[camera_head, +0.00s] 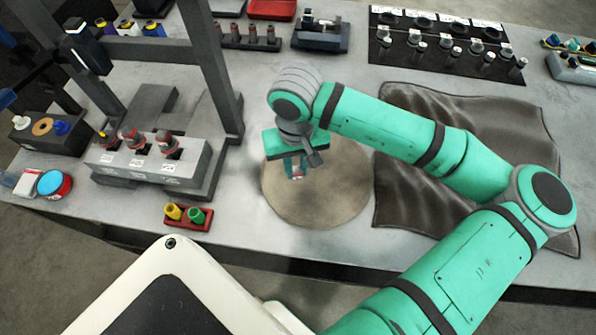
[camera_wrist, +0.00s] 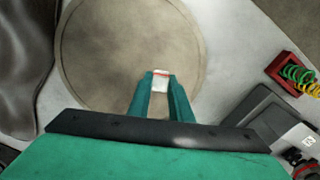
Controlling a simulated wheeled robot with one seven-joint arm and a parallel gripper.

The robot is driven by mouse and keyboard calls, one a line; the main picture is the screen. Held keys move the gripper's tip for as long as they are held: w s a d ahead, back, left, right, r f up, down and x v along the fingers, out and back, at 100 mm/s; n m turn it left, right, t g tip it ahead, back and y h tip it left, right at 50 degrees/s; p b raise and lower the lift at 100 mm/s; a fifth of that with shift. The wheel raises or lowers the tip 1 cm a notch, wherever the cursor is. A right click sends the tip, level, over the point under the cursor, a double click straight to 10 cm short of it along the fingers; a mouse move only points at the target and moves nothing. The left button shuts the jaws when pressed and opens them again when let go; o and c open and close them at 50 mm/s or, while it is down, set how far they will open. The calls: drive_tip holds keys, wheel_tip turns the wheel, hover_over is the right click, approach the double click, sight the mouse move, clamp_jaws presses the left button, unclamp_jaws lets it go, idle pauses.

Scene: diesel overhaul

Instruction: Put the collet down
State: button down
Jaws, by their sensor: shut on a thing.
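My gripper (camera_wrist: 161,82) is shut on a small whitish collet (camera_wrist: 161,80) with a red band, held between the two green fingertips in the wrist view. In the head view my gripper (camera_head: 294,174) points down over a round tan mat (camera_head: 335,195), and only a bit of the collet shows at the fingertips. In the wrist view the same mat lies behind the collet. I cannot tell whether the collet touches the mat.
A dark cloth (camera_head: 470,120) lies to the right of the mat. A grey block with several red-banded parts (camera_head: 150,165) stands to the left. A red holder with yellow and green springs (camera_head: 188,217) is near the front edge. The mat is otherwise bare.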

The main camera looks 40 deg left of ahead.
sight(298, 174)
drive_tip(key=shift+w+f, duration=0.15)
drive_tip(key=shift+f, duration=0.85)
drive_tip(key=shift+w+f, duration=0.15)
drive_tip(key=shift+f, duration=0.8)
drive_tip(key=shift+f, duration=0.1)
drive_tip(key=c, duration=1.6)
unclamp_jaws()
wheel_tip(298, 174, up, 12)
drive_tip(key=shift+r, duration=0.15)
